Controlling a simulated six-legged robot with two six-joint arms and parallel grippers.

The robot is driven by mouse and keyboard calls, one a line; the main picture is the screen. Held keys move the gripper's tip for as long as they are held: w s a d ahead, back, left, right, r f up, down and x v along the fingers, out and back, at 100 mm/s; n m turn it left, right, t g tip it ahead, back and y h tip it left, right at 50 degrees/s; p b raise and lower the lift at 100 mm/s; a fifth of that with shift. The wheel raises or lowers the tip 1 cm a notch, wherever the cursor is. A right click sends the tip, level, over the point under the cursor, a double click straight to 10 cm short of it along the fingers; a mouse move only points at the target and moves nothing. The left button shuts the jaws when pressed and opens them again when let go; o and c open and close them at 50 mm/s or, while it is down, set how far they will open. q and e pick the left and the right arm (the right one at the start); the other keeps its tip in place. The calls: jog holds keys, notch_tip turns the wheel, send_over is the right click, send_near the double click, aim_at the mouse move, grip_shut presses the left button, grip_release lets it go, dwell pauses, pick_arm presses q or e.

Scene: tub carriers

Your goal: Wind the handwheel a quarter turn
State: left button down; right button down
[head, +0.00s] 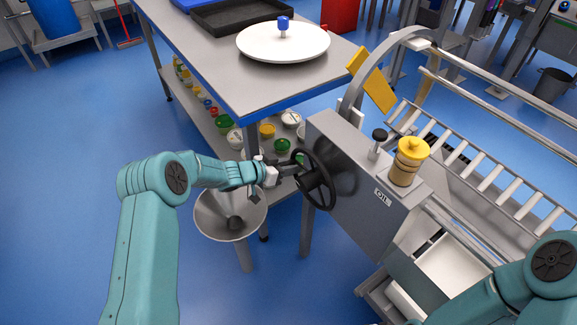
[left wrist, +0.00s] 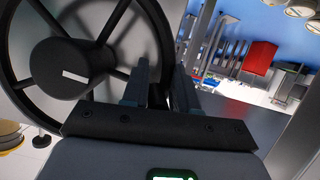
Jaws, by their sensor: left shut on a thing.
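The black handwheel (head: 312,181) is mounted on the left face of a grey machine box (head: 345,165). It has a rim, spokes and a central hub. My left gripper (head: 287,167) reaches it from the left and is shut on the rim at its near left side. In the left wrist view the handwheel (left wrist: 72,68) fills the left part, with a short white mark on its hub. The rim runs between the two fingers of my left gripper (left wrist: 160,80). My right arm enters at the lower right of the head view, but its gripper is out of view.
A yellow-capped oil jar (head: 409,162) and a black knob (head: 379,135) stand on the machine box. A steel funnel (head: 230,212) sits below my left gripper. A table (head: 220,70) with a white lid (head: 283,42) stands behind.

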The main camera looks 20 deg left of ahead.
pick_arm(q)
jog(key=shift+s+d+f, duration=0.3)
jog(key=shift+d+f, duration=0.1)
jog(key=shift+d, duration=0.05)
jog(key=c, duration=1.1)
grip_release()
jog(key=shift+o, duration=0.2)
jog(key=shift+w+r, duration=0.1)
jog(key=shift+a, duration=0.1)
jog(key=v, duration=1.6)
jog(key=shift+p, duration=0.45)
jog(key=shift+a+r, duration=0.1)
